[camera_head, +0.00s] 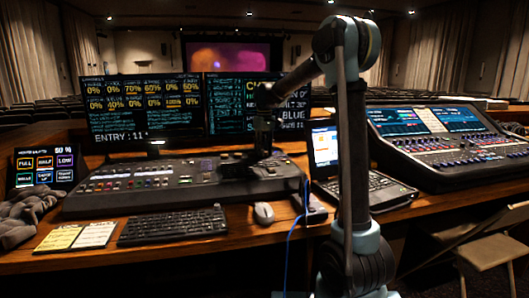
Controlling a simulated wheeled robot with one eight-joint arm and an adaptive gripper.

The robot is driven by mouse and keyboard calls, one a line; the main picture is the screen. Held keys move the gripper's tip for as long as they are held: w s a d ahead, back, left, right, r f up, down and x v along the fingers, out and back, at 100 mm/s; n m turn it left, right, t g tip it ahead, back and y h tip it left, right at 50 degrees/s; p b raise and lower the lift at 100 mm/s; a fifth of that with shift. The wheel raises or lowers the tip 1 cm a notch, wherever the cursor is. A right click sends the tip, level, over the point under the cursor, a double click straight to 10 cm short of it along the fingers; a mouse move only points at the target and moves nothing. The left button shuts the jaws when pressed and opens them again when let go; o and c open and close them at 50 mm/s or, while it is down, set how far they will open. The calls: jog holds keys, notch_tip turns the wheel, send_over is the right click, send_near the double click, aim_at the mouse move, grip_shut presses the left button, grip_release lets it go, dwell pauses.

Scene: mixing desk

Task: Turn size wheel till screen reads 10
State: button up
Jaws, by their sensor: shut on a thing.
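My gripper (264,153) points down onto the right part of the dark lighting console (150,185). It is shut at the console's top, on what seems to be the size wheel; the wheel itself is hidden behind the fingers. The right monitor (228,95) shows lines of small text and large coloured words, one of them "BLUE". My arm covers part of it. The left monitor (140,100) shows channel percentages and "ENTRY: 11". I cannot make out a size reading on either screen.
A keyboard (173,226) and white mouse (263,213) lie in front of the console. A laptop (365,185) and second mixing desk (450,150) stand right. A small touch panel (44,164), dark cloth (25,215) and paper sheets (77,236) are left.

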jog(key=shift+d+n, duration=0.1)
jog(key=shift+n, duration=0.3)
jog(key=o, duration=0.8)
notch_tip(320, 180, up, 12)
jog(key=shift+w+f, duration=0.1)
dwell(0.3)
